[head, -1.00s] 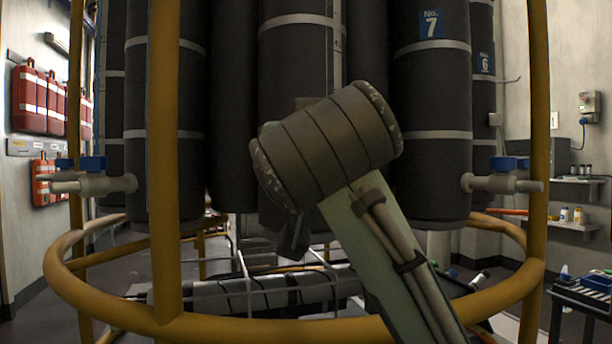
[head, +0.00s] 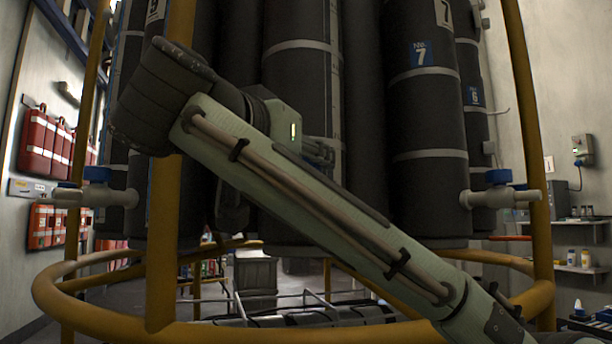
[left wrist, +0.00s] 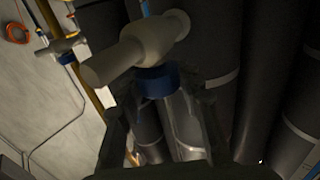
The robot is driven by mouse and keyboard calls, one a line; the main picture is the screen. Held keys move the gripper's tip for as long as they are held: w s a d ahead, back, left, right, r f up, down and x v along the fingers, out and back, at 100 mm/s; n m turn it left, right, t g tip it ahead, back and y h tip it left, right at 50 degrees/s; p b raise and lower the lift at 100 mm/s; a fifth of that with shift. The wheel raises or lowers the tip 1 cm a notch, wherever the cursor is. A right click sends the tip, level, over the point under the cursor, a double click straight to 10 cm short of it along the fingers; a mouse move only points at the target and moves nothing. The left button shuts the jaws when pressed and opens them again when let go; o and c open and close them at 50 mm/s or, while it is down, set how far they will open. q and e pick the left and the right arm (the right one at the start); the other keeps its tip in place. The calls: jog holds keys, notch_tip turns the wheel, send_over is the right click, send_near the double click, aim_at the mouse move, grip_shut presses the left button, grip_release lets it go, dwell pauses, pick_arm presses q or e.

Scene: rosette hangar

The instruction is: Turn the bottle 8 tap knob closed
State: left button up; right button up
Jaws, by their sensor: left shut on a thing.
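In the left wrist view, a pale grey tap (left wrist: 140,48) with a blue knob (left wrist: 157,80) is close to the camera. The dark fingers of my left gripper (left wrist: 163,100) are on either side of the knob and shut on it. In the head view, my left gripper (head: 322,153) shows only in part beyond my arm, in front of the dark middle bottle (head: 302,75). That bottle's number and the held tap are hidden there. I cannot tell how far the knob is turned. My right gripper is not in view.
Another blue-knobbed tap (head: 97,188) is at the left, and one (head: 499,189) is at the right. A yellow tubular frame (head: 165,255) rings the bottles, its uprights close to my arm. Red cases (head: 45,143) hang on the left wall.

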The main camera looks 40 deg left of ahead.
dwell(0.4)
pick_arm(q)
jog(key=o, duration=1.2)
notch_tip(320, 180, up, 10)
